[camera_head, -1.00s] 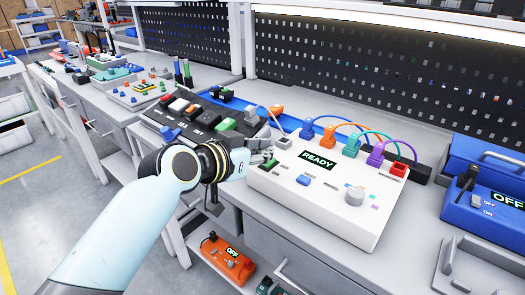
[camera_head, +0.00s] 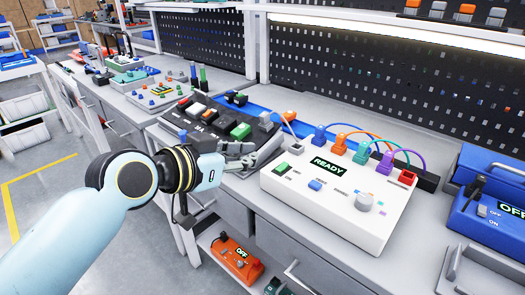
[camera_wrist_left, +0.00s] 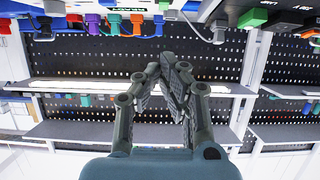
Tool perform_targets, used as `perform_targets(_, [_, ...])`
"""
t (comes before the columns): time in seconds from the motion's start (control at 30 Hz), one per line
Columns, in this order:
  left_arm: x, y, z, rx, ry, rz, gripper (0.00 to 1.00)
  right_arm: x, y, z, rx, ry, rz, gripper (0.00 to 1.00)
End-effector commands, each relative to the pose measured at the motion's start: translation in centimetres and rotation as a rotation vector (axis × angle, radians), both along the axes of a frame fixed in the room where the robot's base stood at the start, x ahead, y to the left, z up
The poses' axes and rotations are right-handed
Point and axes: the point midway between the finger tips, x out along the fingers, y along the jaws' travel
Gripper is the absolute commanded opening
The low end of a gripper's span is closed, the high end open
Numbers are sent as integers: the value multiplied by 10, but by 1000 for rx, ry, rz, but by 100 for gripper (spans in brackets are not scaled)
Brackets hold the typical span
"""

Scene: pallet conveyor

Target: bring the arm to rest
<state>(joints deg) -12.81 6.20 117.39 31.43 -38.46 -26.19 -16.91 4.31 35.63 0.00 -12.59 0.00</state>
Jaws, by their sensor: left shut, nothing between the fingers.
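My left gripper (camera_head: 243,155) is at the end of the pale blue arm that comes in from the left. It is in front of the bench, left of the white box with the READY display (camera_head: 338,203). In the left wrist view my left gripper (camera_wrist_left: 172,68) has its fingertips together with nothing between them. Whether it touches the grey part behind it in the head view cannot be told. My right gripper is not in view.
A dark panel with coloured blocks (camera_head: 205,112) lies behind the gripper. A blue box marked OFF (camera_head: 485,220) stands at the right. An orange box (camera_head: 228,250) sits on a shelf below. Coloured plugs with cables line the back of the white box. Open floor (camera_head: 60,220) is at the left.

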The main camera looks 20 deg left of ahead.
Motion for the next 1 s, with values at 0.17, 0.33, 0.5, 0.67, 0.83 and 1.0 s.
perform_targets(0.17, [-11,4,1,0,1,-1,0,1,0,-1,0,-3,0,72])
perform_targets(0.33, [-12,4,2,0,0,-1,0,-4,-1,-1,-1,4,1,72])
perform_targets(0.5, [-12,4,2,0,0,-1,0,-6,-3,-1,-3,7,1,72])
perform_targets(0.67, [-11,4,2,0,0,-1,0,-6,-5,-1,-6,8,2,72])
perform_targets(0.83, [-15,4,-32,-4,31,3,0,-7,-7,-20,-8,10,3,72])
perform_targets(1.0, [-31,20,-149,33,207,46,0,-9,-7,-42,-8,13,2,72])
